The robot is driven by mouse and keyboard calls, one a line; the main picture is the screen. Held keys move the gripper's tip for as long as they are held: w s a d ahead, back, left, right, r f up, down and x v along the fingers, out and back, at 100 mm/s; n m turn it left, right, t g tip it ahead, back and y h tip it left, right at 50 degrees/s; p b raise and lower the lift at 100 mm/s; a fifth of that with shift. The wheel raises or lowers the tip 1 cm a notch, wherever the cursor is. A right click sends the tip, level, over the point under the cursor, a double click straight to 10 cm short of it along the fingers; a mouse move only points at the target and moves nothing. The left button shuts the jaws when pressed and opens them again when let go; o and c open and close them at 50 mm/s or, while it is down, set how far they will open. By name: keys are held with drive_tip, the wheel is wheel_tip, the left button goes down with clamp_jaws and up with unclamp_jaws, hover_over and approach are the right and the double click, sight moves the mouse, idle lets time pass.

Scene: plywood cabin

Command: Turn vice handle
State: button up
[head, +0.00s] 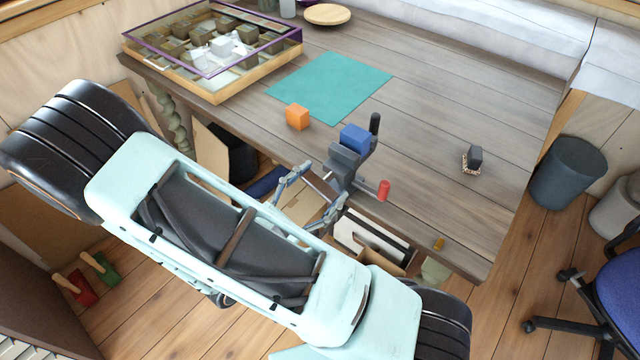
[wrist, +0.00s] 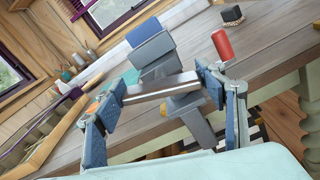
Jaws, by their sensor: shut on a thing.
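The grey vice (head: 345,165) is fixed at the table's front edge, and it fills the middle of the wrist view (wrist: 155,58). A blue block (head: 355,138) sits at its top, also seen in the wrist view (wrist: 143,31). The vice handle, a slanted silver bar (wrist: 160,88), is in front of the vice body. My gripper (head: 311,197) is shut on this bar, with one finger pad at each end, as the wrist view (wrist: 155,108) shows. A red grip (head: 383,190) stands right of the vice, and a black grip (head: 375,122) behind it.
On the table (head: 440,130) are an orange cube (head: 297,117), a teal mat (head: 330,85), a glass-topped case (head: 215,50) and a small dark block (head: 474,157). A box of papers (head: 370,240) stands below the table edge. A blue chair (head: 610,290) is at right.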

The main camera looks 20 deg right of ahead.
drive_tip(key=shift+n, duration=0.6)
drive_tip(key=o, duration=1.2)
drive_tip(key=v, duration=1.2)
